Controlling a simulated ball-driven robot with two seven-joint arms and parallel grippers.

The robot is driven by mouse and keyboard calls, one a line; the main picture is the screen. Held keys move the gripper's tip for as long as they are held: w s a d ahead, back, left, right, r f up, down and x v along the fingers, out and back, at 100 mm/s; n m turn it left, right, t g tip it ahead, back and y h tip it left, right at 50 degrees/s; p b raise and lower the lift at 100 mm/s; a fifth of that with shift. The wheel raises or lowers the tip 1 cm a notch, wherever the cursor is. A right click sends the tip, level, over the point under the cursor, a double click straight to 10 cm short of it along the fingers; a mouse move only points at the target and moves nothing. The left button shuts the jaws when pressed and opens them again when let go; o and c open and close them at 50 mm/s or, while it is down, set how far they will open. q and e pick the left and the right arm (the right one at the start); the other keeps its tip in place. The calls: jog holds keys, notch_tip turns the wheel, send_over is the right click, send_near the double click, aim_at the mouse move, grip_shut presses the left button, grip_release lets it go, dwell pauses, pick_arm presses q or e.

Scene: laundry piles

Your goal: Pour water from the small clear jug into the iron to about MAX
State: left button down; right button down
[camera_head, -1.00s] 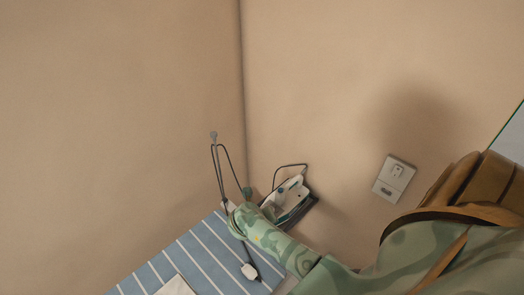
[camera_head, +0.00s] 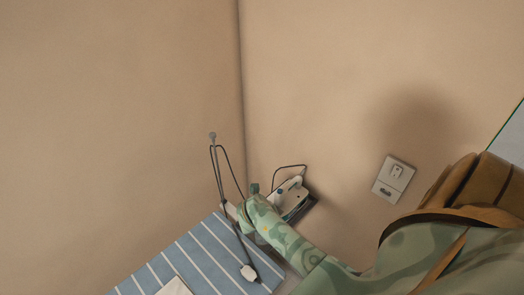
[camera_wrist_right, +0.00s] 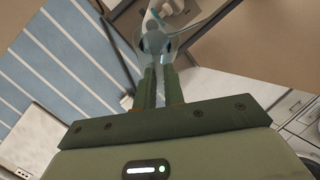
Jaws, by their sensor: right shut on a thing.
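The iron (camera_head: 289,194) is white with teal and dark parts. It sits at the far end of the striped ironing board (camera_head: 190,262), close to the wall corner, partly behind my right arm. My right gripper (camera_wrist_right: 158,76) is shut on the small clear jug (camera_wrist_right: 180,42), which shows as a see-through shape beyond the fingers in the right wrist view. In the head view the right gripper (camera_head: 250,200) is just left of the iron, and the jug can hardly be made out there. The water level and the MAX mark cannot be read. My left gripper is out of view.
A wall outlet (camera_head: 393,179) is at the right. A pale flat thing (camera_head: 175,287) lies on the board. Walls meet just behind the iron.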

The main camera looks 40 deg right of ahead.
jog(key=shift+w+d+r+g+y+p, duration=0.2)
jog(key=shift+w+r+g+y+p, duration=0.2)
jog(key=shift+p, duration=0.2)
jog(key=shift+w+d+r+g+y+p, duration=0.2)
jog(key=shift+r+g+y+p, duration=0.15)
jog(key=shift+g+p, duration=0.2)
dwell(3.3)
jog(key=shift+w+d+r+g+y+p, duration=0.45)
jog(key=shift+w+g, duration=0.1)
jog(key=shift+g, duration=0.2)
dwell(2.8)
